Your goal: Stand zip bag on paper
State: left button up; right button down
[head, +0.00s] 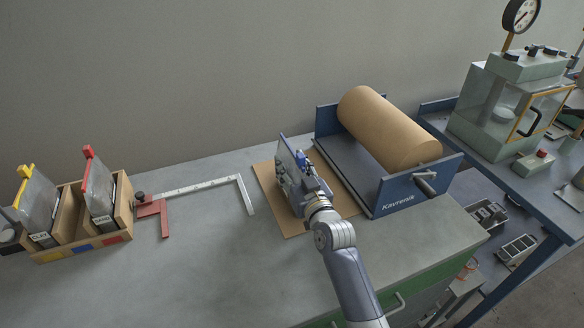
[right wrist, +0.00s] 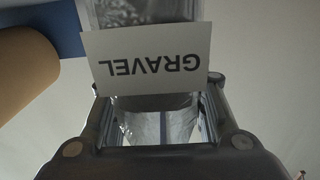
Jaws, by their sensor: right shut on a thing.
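A clear zip bag with a blue top edge (head: 285,158) is upright above or on the brown paper sheet (head: 267,182). In the right wrist view it carries a white label reading GRAVEL (right wrist: 146,62), which appears upside down. My right gripper (head: 304,184) is shut on this bag, and its body hides part of the bag and paper. I cannot tell whether the bag's bottom touches the paper. My left gripper is not in view.
A wooden rack (head: 85,247) at the left holds bags labelled CLAY and SAND. A white and red measuring frame (head: 195,187) lies beside it. A brown paper roll (head: 385,128) on a blue Kavrenik dispenser (head: 420,187) stands right of the paper.

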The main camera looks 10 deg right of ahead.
jog(key=c, duration=1)
grip_release()
jog(key=shift+s+r, duration=0.1)
jog(key=shift+s, duration=0.1)
jog(key=shift+w, duration=0.1)
jog(key=shift+s, duration=0.45)
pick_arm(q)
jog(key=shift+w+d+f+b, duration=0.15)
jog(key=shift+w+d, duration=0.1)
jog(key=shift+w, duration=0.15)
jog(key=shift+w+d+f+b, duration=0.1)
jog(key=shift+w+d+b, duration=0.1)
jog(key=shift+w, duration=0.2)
pick_arm(e)
jog(key=s, duration=0.3)
jog(key=s+d, duration=0.1)
jog(key=s, duration=0.3)
jog(key=s+d, duration=0.1)
jog(key=s, duration=0.3)
jog(key=shift+d, duration=0.1)
